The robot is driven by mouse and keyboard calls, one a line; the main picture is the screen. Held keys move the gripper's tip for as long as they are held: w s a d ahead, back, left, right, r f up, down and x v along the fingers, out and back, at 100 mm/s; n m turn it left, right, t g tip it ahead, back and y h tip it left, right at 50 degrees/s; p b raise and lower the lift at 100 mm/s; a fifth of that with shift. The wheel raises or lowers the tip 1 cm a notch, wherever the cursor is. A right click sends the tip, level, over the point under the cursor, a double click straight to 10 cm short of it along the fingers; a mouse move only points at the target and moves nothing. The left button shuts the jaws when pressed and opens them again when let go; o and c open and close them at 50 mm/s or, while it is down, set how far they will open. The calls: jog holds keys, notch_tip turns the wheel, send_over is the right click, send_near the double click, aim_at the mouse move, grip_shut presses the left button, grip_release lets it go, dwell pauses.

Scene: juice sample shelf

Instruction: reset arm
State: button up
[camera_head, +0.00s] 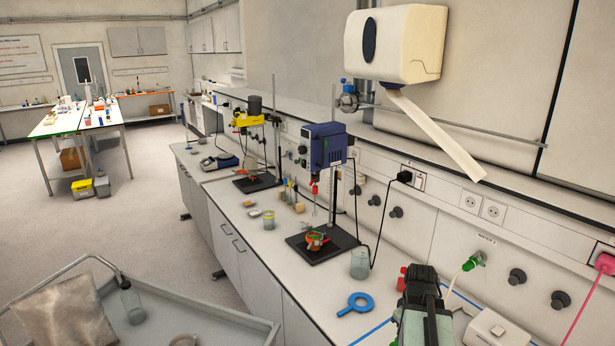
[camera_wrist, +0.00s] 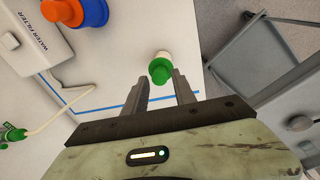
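My gripper (camera_head: 420,285) is at the lower right of the head view, over the bench; its fingertips cannot be made out there. In the wrist view its two dark fingers (camera_wrist: 161,80) stand apart, with nothing clamped between them. A small white container with a green cap (camera_wrist: 160,69) shows at the gap between the fingertips. It stands on the white bench near its edge and looks apart from both fingers. Its distance from the fingertips is hard to tell.
A white water filter box (camera_wrist: 28,36) with a hose, and orange and blue items (camera_wrist: 88,12), lie left in the wrist view. A grey cart (camera_head: 180,325) stands alongside.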

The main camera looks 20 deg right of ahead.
jog(key=w+a+m+y, duration=0.1)
jog(key=w+a, duration=0.3)
jog(key=a, duration=1.2)
jog(key=w+a+m, duration=0.1)
jog(key=w+a, duration=0.2)
jog(key=a, duration=1.2)
notch_tip(320, 180, down, 12)
jog(key=s+g+b, duration=0.1)
jog(key=s+b, duration=0.1)
jog(key=b, duration=1)
jog(key=shift+s+a+m, duration=0.15)
jog(key=shift+a+m, duration=0.15)
jog(key=shift+a, duration=0.15)
